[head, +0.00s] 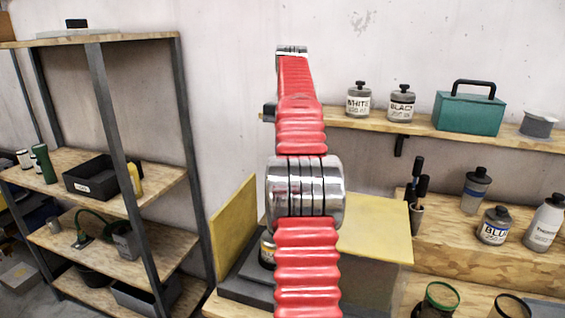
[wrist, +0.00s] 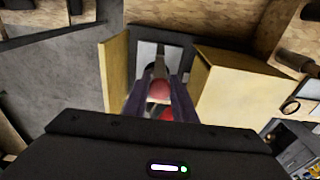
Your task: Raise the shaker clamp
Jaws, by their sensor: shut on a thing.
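The shaker is a dark grey housing (head: 243,280) with yellow side panels, low behind my red arm in the head view. In the wrist view its yellow panels (wrist: 231,85) stand on either side of my gripper (wrist: 160,82). The fingers are shut on a rounded red knob (wrist: 160,91), which I take to be the shaker clamp's handle. A grey bar shows just beyond the knob. A can (head: 267,250) shows partly beside my arm inside the shaker. My arm hides the gripper and clamp in the head view. The clamp's height above the can cannot be told.
Shelving with bins (head: 92,178) stands at left. At right, a wall shelf (head: 430,130) holds white and black tins and a teal toolbox (head: 468,112). The yellow panels leave little side room.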

